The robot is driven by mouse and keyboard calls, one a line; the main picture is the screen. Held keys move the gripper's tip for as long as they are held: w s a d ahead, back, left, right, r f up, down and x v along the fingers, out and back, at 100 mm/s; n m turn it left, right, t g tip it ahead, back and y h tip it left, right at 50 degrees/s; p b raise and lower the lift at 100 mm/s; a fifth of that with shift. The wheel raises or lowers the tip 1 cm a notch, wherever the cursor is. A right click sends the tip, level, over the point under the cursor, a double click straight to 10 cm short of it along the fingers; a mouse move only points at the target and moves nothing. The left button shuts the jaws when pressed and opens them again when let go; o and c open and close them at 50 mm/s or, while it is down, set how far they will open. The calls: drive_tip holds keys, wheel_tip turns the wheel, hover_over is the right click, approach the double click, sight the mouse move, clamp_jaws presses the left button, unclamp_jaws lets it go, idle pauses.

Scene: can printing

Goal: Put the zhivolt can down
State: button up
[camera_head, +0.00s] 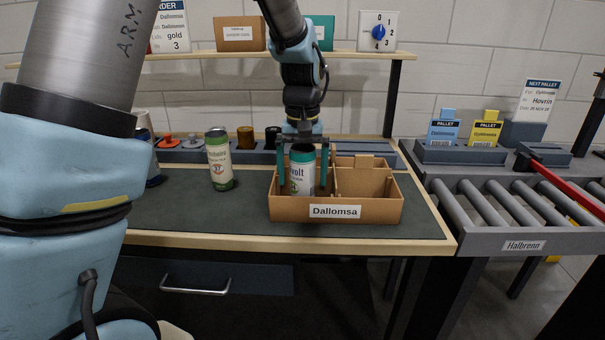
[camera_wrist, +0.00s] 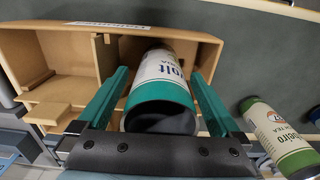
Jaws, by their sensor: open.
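The zhivolt can (camera_head: 302,172), white with a teal band at its top, stands in the left part of the cardboard box labelled Dallomsa (camera_head: 385,213). Its lower end is partly hidden by the box's front wall. The can also shows in the wrist view (camera_wrist: 160,72), its top facing my camera. My gripper (camera_head: 304,178) points down over the can, with one teal finger on each side of it. In the wrist view, gaps show between the fingers (camera_wrist: 158,95) and the can, so my gripper is open around it.
A green and cream can (camera_head: 219,160) stands on the mat left of the box. The box's right compartments look empty. A shelf (camera_head: 230,54) runs behind. A roller conveyor (camera_head: 500,210) labelled Halbrenn is at right. The mat (camera_head: 170,212) is bare at front left.

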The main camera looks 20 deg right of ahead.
sight(303, 148)
wheel_tip(303, 148, up, 12)
drive_tip(key=shift+r+b, duration=0.15)
drive_tip(key=shift+b, duration=0.5)
idle(0.3)
